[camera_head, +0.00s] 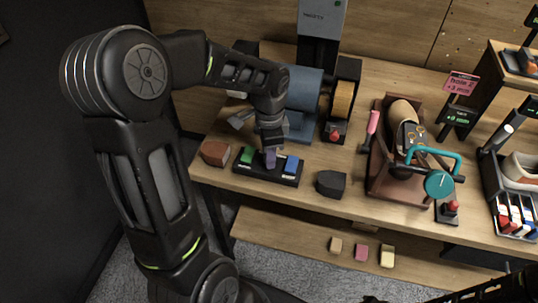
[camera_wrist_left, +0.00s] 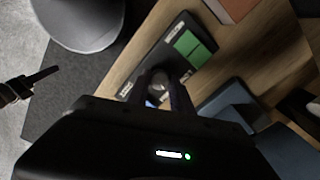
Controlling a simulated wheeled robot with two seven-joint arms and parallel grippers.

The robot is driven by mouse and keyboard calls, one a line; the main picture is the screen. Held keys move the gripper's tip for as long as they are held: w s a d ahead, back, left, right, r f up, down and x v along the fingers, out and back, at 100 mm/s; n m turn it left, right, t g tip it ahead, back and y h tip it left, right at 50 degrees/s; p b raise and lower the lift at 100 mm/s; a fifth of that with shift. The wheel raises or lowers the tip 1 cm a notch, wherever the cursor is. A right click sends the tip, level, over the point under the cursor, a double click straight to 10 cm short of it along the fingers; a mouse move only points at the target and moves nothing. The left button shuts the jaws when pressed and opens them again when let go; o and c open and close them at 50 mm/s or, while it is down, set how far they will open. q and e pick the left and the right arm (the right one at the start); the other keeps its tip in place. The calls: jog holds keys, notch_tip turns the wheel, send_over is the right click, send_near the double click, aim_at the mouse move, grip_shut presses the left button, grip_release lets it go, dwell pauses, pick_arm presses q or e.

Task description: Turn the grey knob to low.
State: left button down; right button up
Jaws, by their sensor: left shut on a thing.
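The grey knob (camera_head: 270,157) sits in the middle of a black panel (camera_head: 252,171) near the front edge of the bench. A green block (camera_head: 247,155) is on its left and a blue block (camera_head: 291,165) on its right. My left gripper (camera_head: 270,150) reaches down from above and is shut on the knob. In the left wrist view, the knob (camera_wrist_left: 160,80) shows between the fingers, with the green block (camera_wrist_left: 190,44) beyond. The fingers hide part of the knob. The panel's small labels are too small to read, so I cannot tell its setting.
A brown block (camera_head: 215,153) lies left of the panel and a dark block (camera_head: 331,184) right of it. A blue-grey machine with a tan wheel (camera_head: 343,98) stands close behind. A brown shoe stand (camera_head: 385,178) with a teal-handled clamp (camera_head: 439,184) is farther right.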

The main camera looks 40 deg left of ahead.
pick_arm(q)
jog(key=n+b, duration=0.1)
jog(key=n, duration=0.4)
jog(key=shift+n+b, duration=0.3)
jog(key=shift+b, duration=0.05)
jog(key=n+b, duration=0.1)
jog(key=n, duration=0.3)
jog(key=shift+n, duration=0.4)
jog(key=c, duration=1.1)
grip_release()
notch_tip(320, 180, up, 8)
jog(key=shift+f+b, duration=0.1)
jog(key=shift+b, duration=0.2)
